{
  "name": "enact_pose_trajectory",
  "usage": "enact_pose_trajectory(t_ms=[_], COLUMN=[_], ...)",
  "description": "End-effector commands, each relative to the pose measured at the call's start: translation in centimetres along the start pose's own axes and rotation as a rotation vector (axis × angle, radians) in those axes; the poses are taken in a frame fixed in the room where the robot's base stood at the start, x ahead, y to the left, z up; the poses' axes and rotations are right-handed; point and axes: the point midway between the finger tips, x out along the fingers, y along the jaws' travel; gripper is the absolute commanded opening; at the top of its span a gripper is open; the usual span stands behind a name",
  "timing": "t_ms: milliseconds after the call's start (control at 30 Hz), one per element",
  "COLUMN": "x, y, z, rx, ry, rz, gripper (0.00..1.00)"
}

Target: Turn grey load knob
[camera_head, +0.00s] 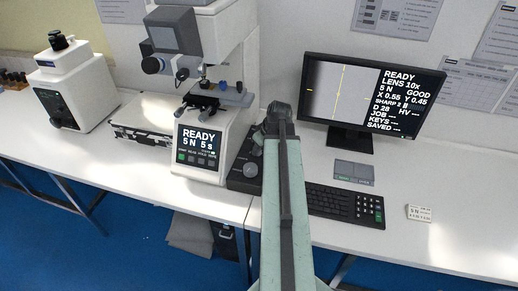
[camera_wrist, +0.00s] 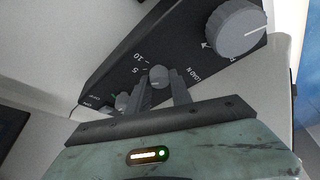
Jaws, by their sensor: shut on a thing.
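The small grey load knob (camera_wrist: 158,75) sits on a dark sloped control panel (camera_wrist: 115,70) in the wrist view, beside the marks "5", "10" and "LOAD N". My gripper (camera_wrist: 161,88) has one finger on each side of this knob and is shut on it. The fingers and gripper body hide part of the knob and the lower panel. In the head view the dark panel (camera_head: 238,182) stands to the right of the tester (camera_head: 207,149), whose screen reads "READY 5 N 5 s". My arm hides the load knob there.
A larger grey knob (camera_wrist: 237,27) stands on the same panel, close to the right of my fingers. A monitor (camera_head: 372,105) also reading "5 N", a keyboard (camera_head: 335,203) and a small label card (camera_head: 419,213) are right of my arm. Another white instrument (camera_head: 73,85) stands far left.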

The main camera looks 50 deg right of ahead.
Motion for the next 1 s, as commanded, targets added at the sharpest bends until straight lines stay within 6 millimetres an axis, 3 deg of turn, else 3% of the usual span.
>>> enact_pose_trajectory(t_ms=[233, 267, 300, 333, 733, 1000], x=[0.0, 0.0, 0.0, 0.0, -0.8, -5.5], y=[0.0, 0.0, 0.0, 0.0, 0.0, -0.1], z=[0.0, 0.0, 0.0, 0.0, -0.1, -0.2], rx=[-0.001, -0.001, -0.001, -0.001, 0.000, 0.000], ry=[0.000, 0.000, 0.000, 0.000, 0.000, 0.000], rz=[0.001, 0.001, 0.000, 0.000, 0.000, 0.000], gripper=[0.00, 0.34, 0.45, 0.48, 0.48, 0.48])
